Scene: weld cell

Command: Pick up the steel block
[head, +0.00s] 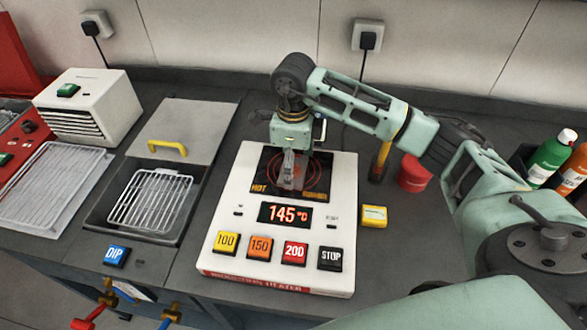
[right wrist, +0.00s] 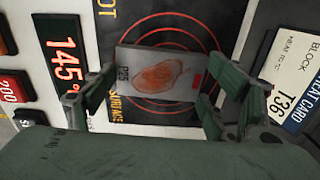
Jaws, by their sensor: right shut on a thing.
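The steel block (right wrist: 152,84) is a grey plate-like piece with an orange-brown patch and a small red mark. It is between the fingers of my right gripper (right wrist: 150,98), over the dark, red-ringed hot surface. In the head view the block (head: 291,180) shows below my right gripper (head: 291,160), which points down and is shut on it. I cannot tell whether the block touches the surface. The white heater (head: 225,250) displays 145 °C and has buttons marked 100, 150, 200 and STOP. My left gripper is not in view.
A dip tank (head: 103,215) with a wire rack (head: 151,201) and yellow-handled lid (head: 205,130) stands left of the heater. A vented white box (head: 95,105) is behind. A yellow block (head: 374,216) and red tub (head: 413,174) stand right. A heat card (right wrist: 290,75) shows in the wrist view.

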